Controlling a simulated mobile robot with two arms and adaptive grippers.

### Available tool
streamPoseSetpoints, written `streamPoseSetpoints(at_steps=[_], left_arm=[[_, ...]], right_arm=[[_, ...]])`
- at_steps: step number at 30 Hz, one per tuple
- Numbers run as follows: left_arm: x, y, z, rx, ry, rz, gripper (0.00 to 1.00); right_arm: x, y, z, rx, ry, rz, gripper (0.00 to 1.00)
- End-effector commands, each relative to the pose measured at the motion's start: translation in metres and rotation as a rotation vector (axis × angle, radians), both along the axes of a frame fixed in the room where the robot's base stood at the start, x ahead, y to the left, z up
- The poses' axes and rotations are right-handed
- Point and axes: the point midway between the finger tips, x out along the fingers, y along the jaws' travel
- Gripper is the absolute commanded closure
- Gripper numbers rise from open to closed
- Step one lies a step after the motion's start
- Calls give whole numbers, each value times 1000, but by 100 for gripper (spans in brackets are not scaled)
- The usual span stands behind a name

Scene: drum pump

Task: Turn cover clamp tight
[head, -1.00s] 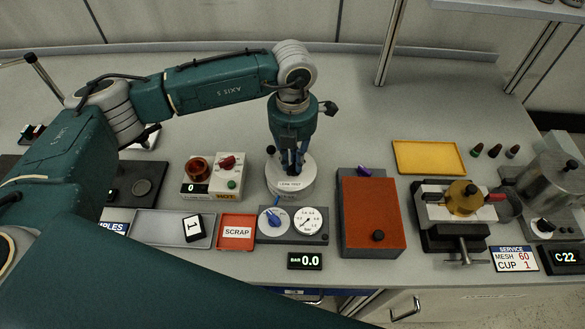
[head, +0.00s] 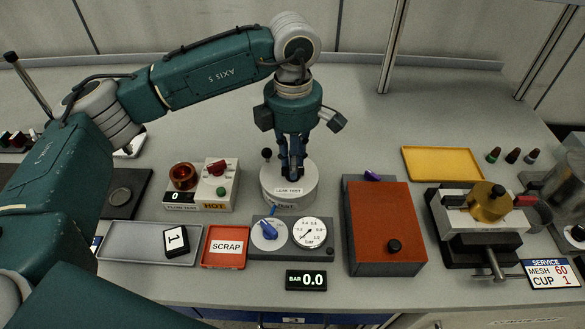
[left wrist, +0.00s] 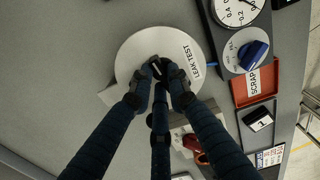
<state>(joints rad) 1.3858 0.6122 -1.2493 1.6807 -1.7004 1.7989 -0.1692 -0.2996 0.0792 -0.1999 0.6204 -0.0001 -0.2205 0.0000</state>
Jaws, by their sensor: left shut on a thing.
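The white round leak test pot (head: 289,194), labelled LEAK TEST, stands on the bench in the middle of the head view. It also shows in the left wrist view (left wrist: 130,52). My left gripper (head: 292,172) points straight down onto the middle of its lid. In the left wrist view my left fingers (left wrist: 161,74) are closed together around a small dark cover clamp (left wrist: 155,66) at the lid's centre. The fingers hide most of the clamp, so I cannot tell its exact angle. My right gripper is not in view.
A gauge box with a blue knob (head: 268,230) stands just in front of the pot. A hot plate unit (head: 213,190) is left, a red scrap tray (head: 222,262) front left, and an orange-topped box (head: 380,215) right. The bench behind the pot is clear.

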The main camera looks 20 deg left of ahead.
Motion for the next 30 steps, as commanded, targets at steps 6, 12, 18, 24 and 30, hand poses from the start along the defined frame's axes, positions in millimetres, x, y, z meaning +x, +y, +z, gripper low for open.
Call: streamPoseSetpoints(at_steps=[6,12,18,24,30], left_arm=[[1,0,0,-1,-3,-75,100],[1,-1,1,-2,-4,-101,100],[1,-1,2,-2,-4,-105,100],[1,-1,2,-1,-5,-105,80],[1,-1,1,-1,-3,-104,65]], right_arm=[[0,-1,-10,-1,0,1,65],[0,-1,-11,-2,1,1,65],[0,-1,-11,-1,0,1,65],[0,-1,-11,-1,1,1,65],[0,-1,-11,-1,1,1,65]])
